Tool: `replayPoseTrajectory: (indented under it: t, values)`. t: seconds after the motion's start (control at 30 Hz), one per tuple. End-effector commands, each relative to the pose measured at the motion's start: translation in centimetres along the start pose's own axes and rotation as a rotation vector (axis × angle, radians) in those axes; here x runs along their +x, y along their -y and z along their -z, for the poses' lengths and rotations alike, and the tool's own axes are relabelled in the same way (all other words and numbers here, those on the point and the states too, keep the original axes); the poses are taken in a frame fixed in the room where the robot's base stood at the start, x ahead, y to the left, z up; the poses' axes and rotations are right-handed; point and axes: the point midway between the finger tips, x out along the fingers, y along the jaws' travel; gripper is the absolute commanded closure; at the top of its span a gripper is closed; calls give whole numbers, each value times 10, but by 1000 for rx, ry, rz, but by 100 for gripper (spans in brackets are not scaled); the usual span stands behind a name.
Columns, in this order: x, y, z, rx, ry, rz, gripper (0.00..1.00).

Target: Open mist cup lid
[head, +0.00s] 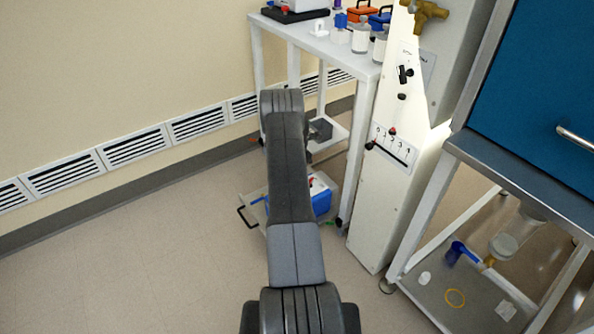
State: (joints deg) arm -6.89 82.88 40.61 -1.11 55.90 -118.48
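I cannot tell for certain which thing is the mist cup. A pale, cup-like round piece (503,247) shows under the blue-fronted cabinet at the right, above the lower shelf. It is small, and I cannot make out a lid or whether one is open. Pale jars (361,36) stand on the white table at the top, also too small to read. My arm reaches up the middle of the head view and bends away at its top. My gripper's fingers are hidden or out of view, so nothing shows in them.
A white table (334,50) holds jars and orange and blue boxes. A tall white panel (385,170) with levers and knobs stands right of it. A low cart (338,175) is partly behind my arm. The cabinet's lower shelf (430,290) holds small items. Floor at left is clear.

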Motion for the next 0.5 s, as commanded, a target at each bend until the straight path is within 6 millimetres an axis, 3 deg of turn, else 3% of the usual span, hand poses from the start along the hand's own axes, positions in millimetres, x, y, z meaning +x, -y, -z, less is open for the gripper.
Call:
replayPoseTrajectory:
  t: [0.43, 0.47, 0.5]
  values:
    - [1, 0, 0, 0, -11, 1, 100]
    - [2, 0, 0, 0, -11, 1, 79]
    - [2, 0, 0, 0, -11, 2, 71]
